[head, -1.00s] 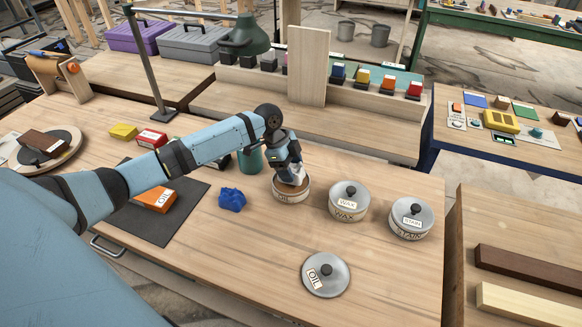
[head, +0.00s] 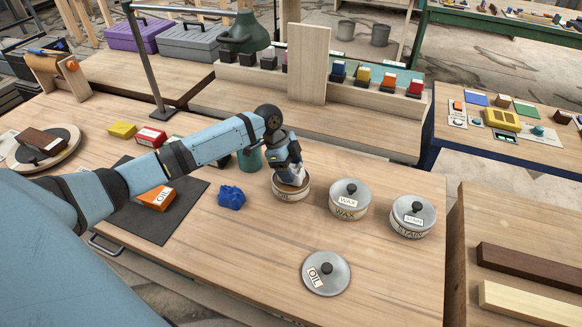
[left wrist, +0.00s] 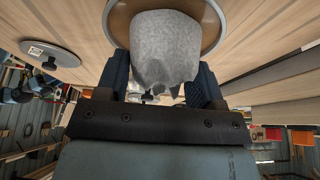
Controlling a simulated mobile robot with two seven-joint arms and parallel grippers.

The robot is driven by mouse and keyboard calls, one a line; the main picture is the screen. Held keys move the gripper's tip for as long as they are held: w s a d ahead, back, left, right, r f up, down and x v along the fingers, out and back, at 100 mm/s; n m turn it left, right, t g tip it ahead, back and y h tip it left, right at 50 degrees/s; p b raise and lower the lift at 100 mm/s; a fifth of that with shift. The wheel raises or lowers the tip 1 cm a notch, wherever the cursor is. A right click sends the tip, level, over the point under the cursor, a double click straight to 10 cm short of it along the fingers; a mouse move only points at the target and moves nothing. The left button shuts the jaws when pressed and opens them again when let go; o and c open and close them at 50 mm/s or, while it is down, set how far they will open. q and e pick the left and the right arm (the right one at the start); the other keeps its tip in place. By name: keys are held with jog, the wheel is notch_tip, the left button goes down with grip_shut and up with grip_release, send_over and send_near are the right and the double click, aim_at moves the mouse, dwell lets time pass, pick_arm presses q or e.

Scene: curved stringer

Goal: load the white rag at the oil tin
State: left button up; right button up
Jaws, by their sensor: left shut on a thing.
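The oil tin (head: 291,193) stands open on the workbench, with brown contents inside. Its lid (head: 326,273), labelled OIL, lies flat on the bench in front. My left gripper (head: 291,178) points down at the tin's mouth, shut on the white rag (head: 299,178). In the left wrist view the rag (left wrist: 165,45) hangs between the fingers, in front of the tin's round opening (left wrist: 208,22). I cannot tell whether the rag touches the oil. My right gripper is not in view.
The lidded wax tin (head: 348,200) and stain tin (head: 412,216) stand to the right. A crumpled blue rag (head: 232,197) lies left of the oil tin. The front bench is clear around the lid.

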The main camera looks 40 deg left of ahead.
aim_at(295, 167)
pick_arm(q)
jog(key=shift+f, duration=0.45)
jog(key=shift+s+f, duration=0.1)
dwell(2.2)
notch_tip(295, 167, up, 3)
jog(key=p, duration=0.3)
jog(key=shift+f, duration=0.15)
notch_tip(295, 167, up, 2)
jog(key=shift+r+p, duration=0.1)
jog(key=shift+p, duration=0.95)
jog(key=shift+r+p, duration=0.95)
jog(key=shift+r, duration=0.15)
